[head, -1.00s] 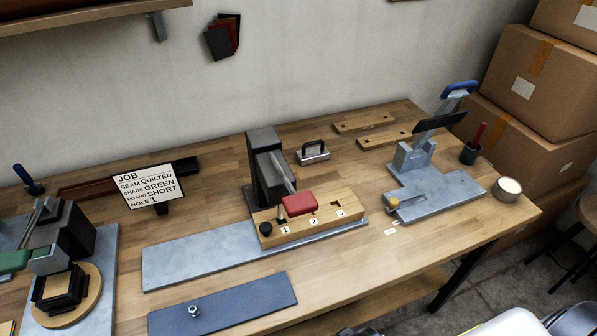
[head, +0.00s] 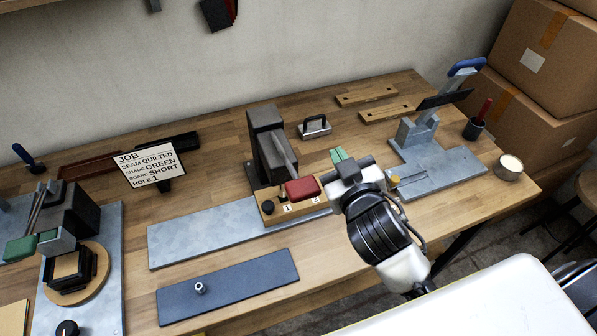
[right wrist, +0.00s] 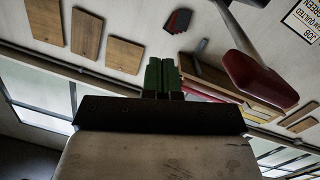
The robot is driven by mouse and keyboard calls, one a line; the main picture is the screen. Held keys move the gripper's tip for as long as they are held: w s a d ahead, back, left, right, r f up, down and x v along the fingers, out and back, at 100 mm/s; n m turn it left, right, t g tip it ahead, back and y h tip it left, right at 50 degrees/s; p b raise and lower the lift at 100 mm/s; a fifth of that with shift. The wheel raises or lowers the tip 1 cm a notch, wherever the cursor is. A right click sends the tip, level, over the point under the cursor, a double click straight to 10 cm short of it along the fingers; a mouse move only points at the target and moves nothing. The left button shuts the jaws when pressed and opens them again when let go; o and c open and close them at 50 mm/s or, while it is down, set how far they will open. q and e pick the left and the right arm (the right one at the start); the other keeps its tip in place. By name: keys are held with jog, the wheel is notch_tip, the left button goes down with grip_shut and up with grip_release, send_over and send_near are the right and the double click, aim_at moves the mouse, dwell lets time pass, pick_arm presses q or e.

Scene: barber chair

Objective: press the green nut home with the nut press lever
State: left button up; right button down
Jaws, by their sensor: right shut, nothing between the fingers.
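A dark upright press (head: 268,135) stands on the bench with a grey lever arm ending in a red handle (head: 302,189). The red handle is low, just above a wooden board (head: 272,219) with numbered holes; labels 1 and 2 show. It also shows large in the right wrist view (right wrist: 258,82). My right gripper (head: 340,155), with green fingertips, is shut and empty, to the right of the red handle and apart from it. It hides the board's right end. I cannot make out a green nut. My left gripper is not in view.
A job card (head: 150,163) reads green, short, hole 1. A silver fitting (head: 199,287) rests on a dark blue mat (head: 250,273). A blue-handled press (head: 440,150) stands at right, a green-handled one (head: 20,248) at left. A small black-handled block (head: 314,127) lies behind my gripper.

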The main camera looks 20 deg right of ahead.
jog(key=w+a+r+n+t+y, duration=0.1)
jog(key=a+r+n+t+y, duration=0.2)
jog(key=r+n+y, duration=0.3)
jog(key=a+r+n+t+y, duration=0.3)
jog(key=a+r+y, duration=0.15)
jog(key=r, duration=0.45)
jog(key=s+a+r+n+g+y, duration=0.1)
jog(key=s+a+n+g+y, duration=0.1)
jog(key=a+n+g+y, duration=0.5)
jog(key=s+a+r+n+g+y, duration=0.25)
jog(key=n+g+y, duration=0.35)
jog(key=n+g, duration=0.55)
notch_tip(320, 180, down, 8)
jog(key=w+d+r+n+g+h, duration=0.1)
jog(key=w+n+g+h, duration=0.1)
jog(key=n+h, duration=0.6)
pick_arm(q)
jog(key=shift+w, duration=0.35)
pick_arm(e)
jog(key=w+d+f+m+t+h, duration=0.2)
jog(key=w+d+m+t+h, duration=0.1)
jog(key=d+h, duration=0.6)
jog(key=shift+w+f+m, duration=0.15)
jog(key=shift+w+m, duration=0.4)
jog(key=shift+w, duration=0.6)
jog(key=shift+f, duration=0.1)
